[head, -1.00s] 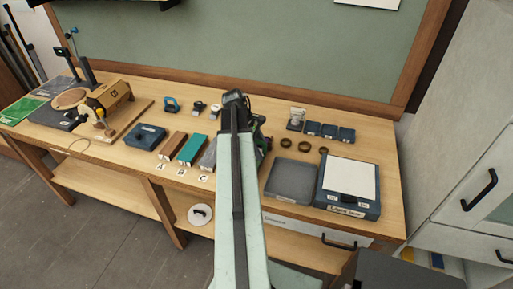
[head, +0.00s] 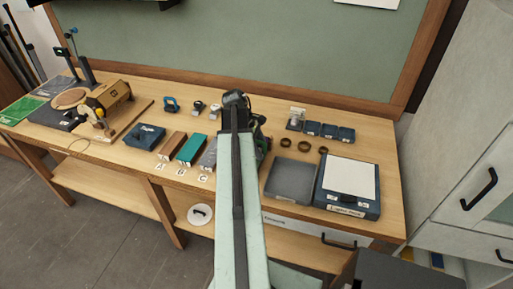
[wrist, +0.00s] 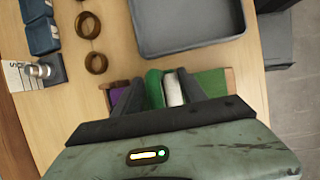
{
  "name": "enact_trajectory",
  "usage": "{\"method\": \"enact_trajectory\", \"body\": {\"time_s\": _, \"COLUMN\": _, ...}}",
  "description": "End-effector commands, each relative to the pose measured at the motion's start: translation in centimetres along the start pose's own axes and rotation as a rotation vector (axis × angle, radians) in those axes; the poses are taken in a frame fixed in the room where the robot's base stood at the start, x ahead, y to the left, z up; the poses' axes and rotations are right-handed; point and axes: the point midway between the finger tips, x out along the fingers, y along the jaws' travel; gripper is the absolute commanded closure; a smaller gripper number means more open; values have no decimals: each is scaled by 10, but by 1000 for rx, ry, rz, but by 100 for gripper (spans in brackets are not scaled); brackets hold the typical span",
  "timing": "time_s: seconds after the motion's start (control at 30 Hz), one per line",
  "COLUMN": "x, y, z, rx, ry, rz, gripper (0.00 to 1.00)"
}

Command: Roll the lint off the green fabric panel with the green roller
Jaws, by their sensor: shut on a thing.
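My gripper (wrist: 160,92) is low over the bench in the wrist view. Its dark fingers are shut on a green thing, which looks like the green roller (wrist: 153,88), with a white cylinder (wrist: 174,90) beside the green part. A wood-edged holder with a purple part (wrist: 118,98) on the left and a green part (wrist: 213,83) on the right lies around the fingers. In the head view my arm covers most of this spot. A flat bright green panel (head: 20,111) lies at the bench's far left end; I cannot make out lint on it.
A grey tray (head: 290,181) and a dark blue case (head: 347,187) stand right of my arm. Several brown rings (head: 304,146) and small blue boxes (head: 329,131) sit behind. Blocks (head: 191,149) and a wooden device (head: 107,99) stand to the left.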

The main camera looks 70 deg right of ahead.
Motion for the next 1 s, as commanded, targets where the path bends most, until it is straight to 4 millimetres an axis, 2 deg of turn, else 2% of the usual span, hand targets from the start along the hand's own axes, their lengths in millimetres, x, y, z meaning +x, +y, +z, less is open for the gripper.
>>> {"method": "enact_trajectory", "body": {"time_s": 0.27, "x": -1, "y": 0, "z": 1, "rx": -1, "ry": -1, "rz": 1, "gripper": 89}}
{"method": "enact_trajectory", "body": {"time_s": 0.8, "x": -56, "y": 6, "z": 24, "rx": 0, "ry": -1, "rz": 1, "gripper": 89}}
{"method": "enact_trajectory", "body": {"time_s": 1.0, "x": -56, "y": 6, "z": 24, "rx": 0, "ry": -1, "rz": 1, "gripper": 89}}
